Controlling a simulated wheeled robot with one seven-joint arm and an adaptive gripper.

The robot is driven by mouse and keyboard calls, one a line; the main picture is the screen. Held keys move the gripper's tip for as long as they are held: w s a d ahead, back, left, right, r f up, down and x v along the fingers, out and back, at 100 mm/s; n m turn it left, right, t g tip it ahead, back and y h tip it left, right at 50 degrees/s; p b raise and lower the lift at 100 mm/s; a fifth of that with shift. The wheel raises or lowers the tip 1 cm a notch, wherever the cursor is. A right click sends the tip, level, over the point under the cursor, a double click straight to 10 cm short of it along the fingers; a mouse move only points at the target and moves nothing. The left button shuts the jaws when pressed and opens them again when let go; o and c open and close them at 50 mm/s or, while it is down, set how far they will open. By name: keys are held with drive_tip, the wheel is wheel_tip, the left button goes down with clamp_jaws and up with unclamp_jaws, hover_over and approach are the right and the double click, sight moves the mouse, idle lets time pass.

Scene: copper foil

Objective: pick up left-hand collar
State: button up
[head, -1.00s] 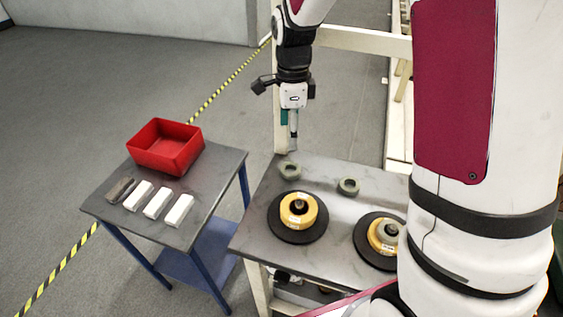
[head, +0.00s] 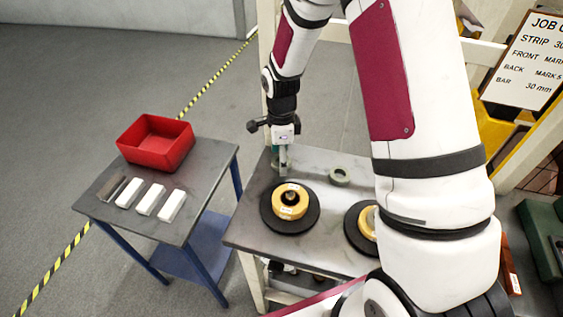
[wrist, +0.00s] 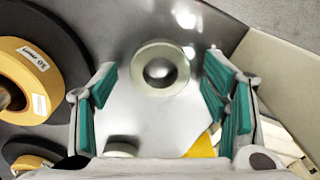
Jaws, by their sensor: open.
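The left-hand collar (wrist: 160,68) is a grey ring with a central hole. In the wrist view it lies flat on the grey table between and slightly beyond my fingers. My gripper (wrist: 163,82) is open and empty, with green pads on both sides of the ring and apart from it. In the head view my gripper (head: 283,168) points down over the table's far left part and hides most or all of that collar. The other collar (head: 340,176) lies to the right; part of it shows at the wrist view's lower edge (wrist: 121,149).
Two black discs with yellow hubs stand nearby: one in front of my gripper (head: 307,222), one farther right (head: 352,238), partly behind my arm. The left side table (head: 205,203) holds a red bin (head: 146,160), a dark block (head: 111,187) and several white blocks (head: 173,206).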

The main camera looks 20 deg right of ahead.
drive_tip(key=shift+f, duration=0.1)
drive_tip(key=c, duration=1.4)
